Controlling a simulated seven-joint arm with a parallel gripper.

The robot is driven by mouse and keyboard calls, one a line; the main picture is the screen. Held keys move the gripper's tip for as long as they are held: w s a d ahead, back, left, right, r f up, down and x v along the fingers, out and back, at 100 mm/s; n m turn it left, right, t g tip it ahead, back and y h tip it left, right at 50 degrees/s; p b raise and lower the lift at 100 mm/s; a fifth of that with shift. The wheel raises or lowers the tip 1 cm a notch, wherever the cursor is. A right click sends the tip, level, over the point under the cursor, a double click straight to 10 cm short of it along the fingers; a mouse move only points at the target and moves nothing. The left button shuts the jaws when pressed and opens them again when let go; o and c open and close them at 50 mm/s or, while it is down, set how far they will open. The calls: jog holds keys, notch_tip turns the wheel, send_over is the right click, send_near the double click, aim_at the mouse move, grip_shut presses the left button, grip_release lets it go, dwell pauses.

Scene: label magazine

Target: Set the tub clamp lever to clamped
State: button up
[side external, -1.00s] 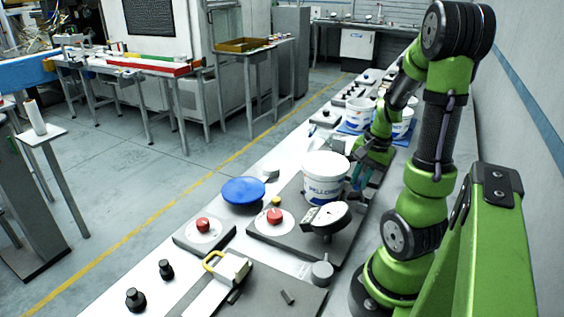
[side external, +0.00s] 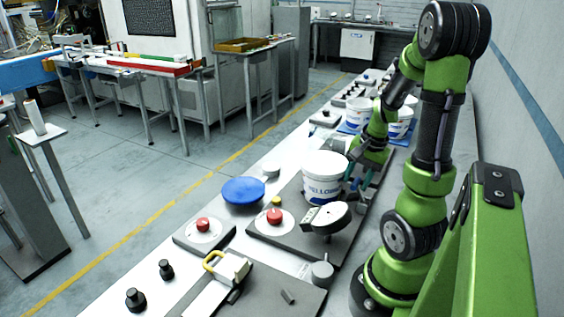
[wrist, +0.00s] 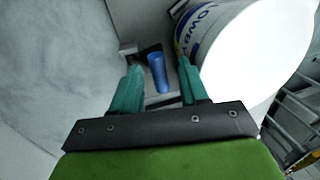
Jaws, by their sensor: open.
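The white tub (side external: 323,178) with blue lettering stands upright on a dark grey base plate (side external: 284,239) in the side view. It fills the right of the wrist view (wrist: 245,60). The clamp lever's blue grip (wrist: 157,72) stands beside the tub in the wrist view, by a dark bracket. My gripper (side external: 361,182) is low at the right of the tub in the side view. Its teal fingers are open, one on each side of the blue grip, with a gap visible on both sides. My fingers and the tub mostly hide the lever in the side view.
A round dial (side external: 327,217) on a stand and a red button (side external: 274,216) are in front of the tub. A blue disc (side external: 244,191) lies to its left. More white tubs (side external: 359,112) stand behind. A wall runs along the right.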

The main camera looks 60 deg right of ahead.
jog(key=v, duration=1.7)
